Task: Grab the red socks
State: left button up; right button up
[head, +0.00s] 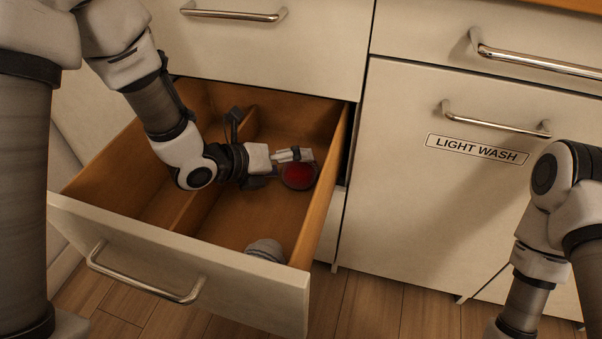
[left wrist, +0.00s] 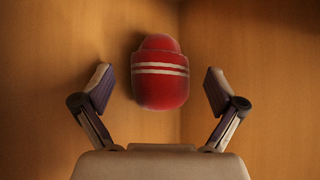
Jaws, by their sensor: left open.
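The red socks (head: 299,176) lie rolled up in the right compartment of the open drawer (head: 180,262), near its back right corner. In the left wrist view the socks (left wrist: 160,75) are red with two pale stripes and sit between and a little beyond the fingertips. My left gripper (head: 290,166) is inside the drawer beside the socks, and in the left wrist view its fingers (left wrist: 160,92) are spread apart and empty. The gripper covers part of the socks in the head view. My right arm shows at the right edge, but its gripper is out of view.
A grey rolled item (head: 266,249) lies in the front right of the drawer. A wooden divider (head: 197,207) splits the drawer. A closed front labelled LIGHT WASH (head: 475,149) stands to the right, and a closed drawer (head: 270,45) is above.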

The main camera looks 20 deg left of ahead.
pick_arm(q)
jog(key=shift+r, duration=0.1)
jog(key=c, duration=1.2)
